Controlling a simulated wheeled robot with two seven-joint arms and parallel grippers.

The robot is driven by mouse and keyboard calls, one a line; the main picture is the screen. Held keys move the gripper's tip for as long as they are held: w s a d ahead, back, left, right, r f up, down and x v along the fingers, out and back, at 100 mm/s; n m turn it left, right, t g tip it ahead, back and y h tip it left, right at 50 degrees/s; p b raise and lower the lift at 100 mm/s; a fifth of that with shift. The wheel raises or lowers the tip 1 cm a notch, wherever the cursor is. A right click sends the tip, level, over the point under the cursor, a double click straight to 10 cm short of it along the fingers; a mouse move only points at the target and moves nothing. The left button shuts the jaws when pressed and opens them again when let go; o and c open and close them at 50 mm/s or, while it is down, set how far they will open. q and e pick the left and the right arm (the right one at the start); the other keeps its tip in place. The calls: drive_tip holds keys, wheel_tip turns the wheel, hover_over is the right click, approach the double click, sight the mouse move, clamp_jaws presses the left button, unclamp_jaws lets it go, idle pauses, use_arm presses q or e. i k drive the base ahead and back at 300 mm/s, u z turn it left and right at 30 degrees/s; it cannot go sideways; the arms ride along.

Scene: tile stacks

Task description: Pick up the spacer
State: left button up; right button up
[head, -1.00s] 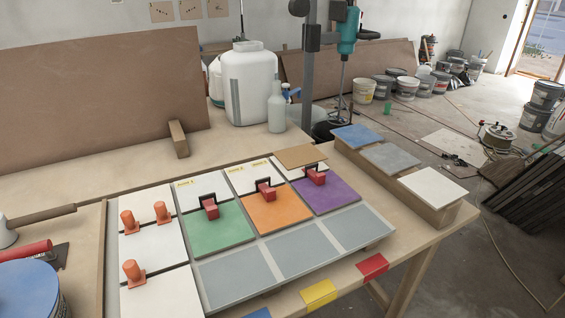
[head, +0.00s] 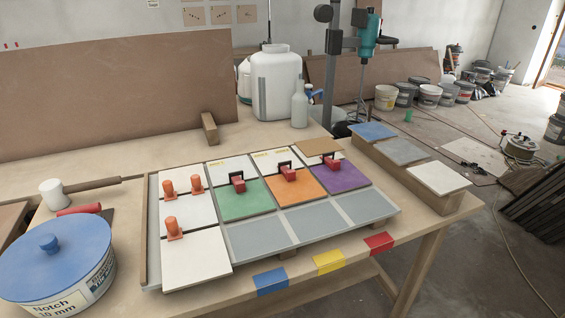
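I cannot tell for certain which piece is the spacer. Several orange upright pegs with feet stand on the white tiles at the board's left: one at the back left (head: 168,190), one at the back right (head: 196,184) and one at the front (head: 174,228). Red clips with black handles sit at the back edges of the green tile (head: 245,205), the orange tile (head: 298,193) and the purple tile (head: 342,180). A thin tan piece (head: 318,146) lies at the board's back right. Neither of my grippers is in view.
A blue-lidded bucket (head: 50,255) and a white-headed mallet (head: 52,193) are at left. A wooden block (head: 209,128), white jug (head: 277,85) and spray bottle (head: 299,105) stand behind. Blue, grey and white tiles lie on a ledge (head: 425,195) at right. Grey front slots (head: 258,238) look empty.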

sight(174, 232)
drive_tip(key=z, duration=1.05)
drive_tip(key=i, duration=0.55)
drive_tip(key=u, duration=1.25)
